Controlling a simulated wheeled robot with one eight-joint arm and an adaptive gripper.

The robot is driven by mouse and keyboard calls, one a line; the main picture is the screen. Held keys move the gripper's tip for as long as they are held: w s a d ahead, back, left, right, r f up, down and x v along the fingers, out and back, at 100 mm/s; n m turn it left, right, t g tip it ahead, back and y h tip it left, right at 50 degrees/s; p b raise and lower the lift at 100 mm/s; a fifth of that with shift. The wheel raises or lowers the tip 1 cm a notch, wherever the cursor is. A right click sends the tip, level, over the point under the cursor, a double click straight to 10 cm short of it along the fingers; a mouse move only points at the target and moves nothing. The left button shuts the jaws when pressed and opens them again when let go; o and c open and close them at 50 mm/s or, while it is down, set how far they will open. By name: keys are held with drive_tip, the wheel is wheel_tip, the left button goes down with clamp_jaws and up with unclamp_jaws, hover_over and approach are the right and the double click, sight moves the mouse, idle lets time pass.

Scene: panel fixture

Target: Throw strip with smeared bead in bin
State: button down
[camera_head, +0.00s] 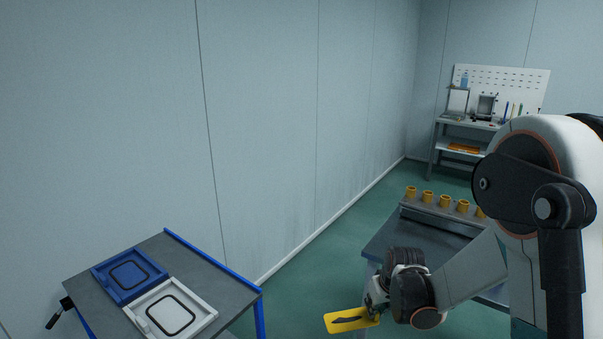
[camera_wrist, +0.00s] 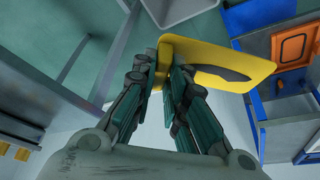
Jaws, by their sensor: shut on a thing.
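A yellow strip (camera_head: 345,321) with a dark smear on its face is held out in front of my gripper (camera_head: 374,303) in the head view. In the wrist view the strip (camera_wrist: 228,66) lies between the fingers of my gripper (camera_wrist: 167,68), which is shut on its left end. The dark smeared bead shows on the free right part of the strip. A grey open-topped container (camera_wrist: 178,12), possibly the bin, is partly seen at the top of the wrist view, beyond the strip and apart from it.
A blue-edged cart (camera_head: 225,275) at lower left bears a blue tray (camera_head: 128,272) and a white tray (camera_head: 172,310), each with a dark ring. A table (camera_head: 430,245) with several yellow cups (camera_head: 445,201) stands behind my arm. A shelf bench (camera_head: 480,125) is at the far wall.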

drive_tip(key=w+d+f+n+y+b, duration=0.1)
drive_tip(key=w+f+n+b, duration=0.1)
drive_tip(key=f, duration=1.7)
drive_tip(key=w+d+f+n+y+b, duration=0.1)
drive_tip(key=w+f+n+b, duration=0.2)
drive_tip(key=f, duration=1.6)
drive_tip(key=shift+w+d+n+g+b, duration=0.3)
drive_tip(key=shift+w+g+b, duration=0.15)
drive_tip(key=shift+w, duration=1.15)
drive_tip(key=c, duration=1.5)
unclamp_jaws()
drive_tip(key=shift+c, duration=0.2)
drive_tip(key=v, duration=1.2)
